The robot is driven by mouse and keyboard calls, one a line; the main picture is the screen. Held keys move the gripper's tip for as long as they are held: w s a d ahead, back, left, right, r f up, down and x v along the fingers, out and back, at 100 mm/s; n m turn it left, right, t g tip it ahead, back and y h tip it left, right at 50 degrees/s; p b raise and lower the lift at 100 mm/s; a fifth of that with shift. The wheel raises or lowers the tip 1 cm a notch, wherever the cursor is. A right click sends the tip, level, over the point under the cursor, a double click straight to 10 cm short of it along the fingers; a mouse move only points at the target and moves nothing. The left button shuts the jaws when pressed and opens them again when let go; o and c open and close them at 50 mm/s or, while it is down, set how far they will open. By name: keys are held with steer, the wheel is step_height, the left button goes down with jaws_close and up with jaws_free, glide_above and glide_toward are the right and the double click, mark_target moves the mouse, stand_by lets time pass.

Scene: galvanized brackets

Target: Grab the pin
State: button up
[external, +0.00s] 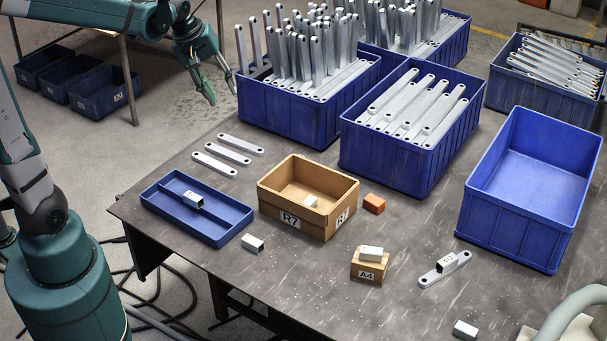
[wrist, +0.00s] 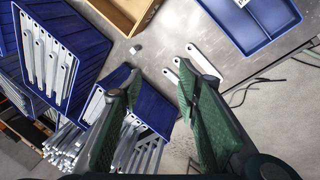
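I cannot tell any object apart as a pin. Small white blocks are the likeliest small pieces: one (external: 193,199) lies in the blue tray, one (external: 253,243) on the table, one (external: 372,253) on the A4 box, one (external: 465,330) at the front edge. A dark-marked block (external: 447,262) sits on a lone bracket (external: 436,277). My gripper (external: 221,96) is high at the back left, beyond the table's edge and left of the crates. It also shows in the wrist view (wrist: 161,82), fingers apart with nothing between them.
Blue crates of brackets (external: 305,125) (external: 400,160) stand at the back. An empty blue crate (external: 500,237) is at right. A cardboard R7 box (external: 325,224) stands mid-table beside the blue tray (external: 225,232). Three loose brackets (external: 227,151) and an orange block (external: 374,203) lie nearby. The front table is mostly clear.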

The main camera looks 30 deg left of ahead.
steer(key=w+d+f+n+g+h, duration=0.1)
steer(key=w+d+f+n, duration=0.3)
steer(key=w+f, duration=0.6)
steer(key=w+d+f+n+g+h, duration=0.1)
steer(key=w+d+f+n+g, duration=0.2)
steer(key=w+f, duration=0.8)
step_height(320, 180, down, 4)
steer(key=d+n, duration=0.1)
steer(key=d, duration=0.1)
steer(key=shift+w+d+n, duration=0.3)
steer(key=shift+r, duration=0.1)
steer(key=shift+d+f+h, duration=0.15)
steer(key=shift+d+f, duration=0.1)
steer(key=shift+f, duration=0.35)
steer(key=shift+d+f+h, duration=0.15)
steer(key=shift+d+f, duration=0.1)
steer(key=shift+f, duration=0.35)
steer(key=shift+b+x, duration=1.1)
steer(key=shift+x, duration=1.5)
steer(key=shift+s, duration=0.1)
